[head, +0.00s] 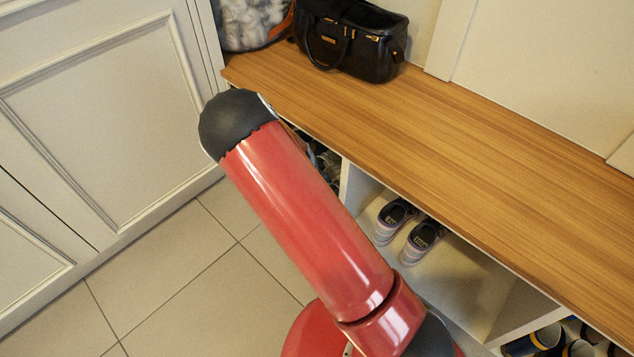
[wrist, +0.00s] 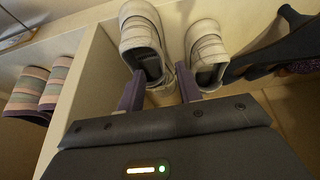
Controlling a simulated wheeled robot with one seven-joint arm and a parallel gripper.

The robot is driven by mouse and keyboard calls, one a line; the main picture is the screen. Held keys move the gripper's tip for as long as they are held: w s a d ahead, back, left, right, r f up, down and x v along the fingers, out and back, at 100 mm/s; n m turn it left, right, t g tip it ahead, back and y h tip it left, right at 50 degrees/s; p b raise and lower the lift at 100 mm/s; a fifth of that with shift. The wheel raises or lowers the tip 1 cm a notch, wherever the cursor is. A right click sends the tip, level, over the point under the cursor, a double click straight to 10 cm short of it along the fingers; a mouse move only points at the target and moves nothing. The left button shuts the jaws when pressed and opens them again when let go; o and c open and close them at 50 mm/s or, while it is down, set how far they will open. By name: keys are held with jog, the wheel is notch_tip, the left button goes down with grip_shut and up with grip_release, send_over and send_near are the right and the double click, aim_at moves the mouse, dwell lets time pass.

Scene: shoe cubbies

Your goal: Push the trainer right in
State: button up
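Two white trainers stand side by side in a cubby in the wrist view, a left one (wrist: 139,36) and a right one (wrist: 207,47), with their dark openings toward me. I cannot tell which one the task means. My gripper (wrist: 160,92) is open, its two purple fingers apart and pointing at the trainers. The heel of the left trainer shows between the fingertips, and the right finger overlaps the right trainer. I cannot tell whether the fingers touch them. My red arm hides the gripper and most of this cubby in the head view.
A white divider (wrist: 81,94) separates striped shoes (wrist: 51,84) on the left. Dark heeled shoes (wrist: 277,45) stand close on the right. The head view shows a wooden bench top (head: 480,130) with a black bag (head: 352,42). Floor tiles (head: 165,270) are clear.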

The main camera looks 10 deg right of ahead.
jog(key=b+x, duration=0.1)
jog(key=x, duration=0.6)
jog(key=shift+f+b, duration=0.25)
jog(key=shift+b, duration=0.05)
grip_shut()
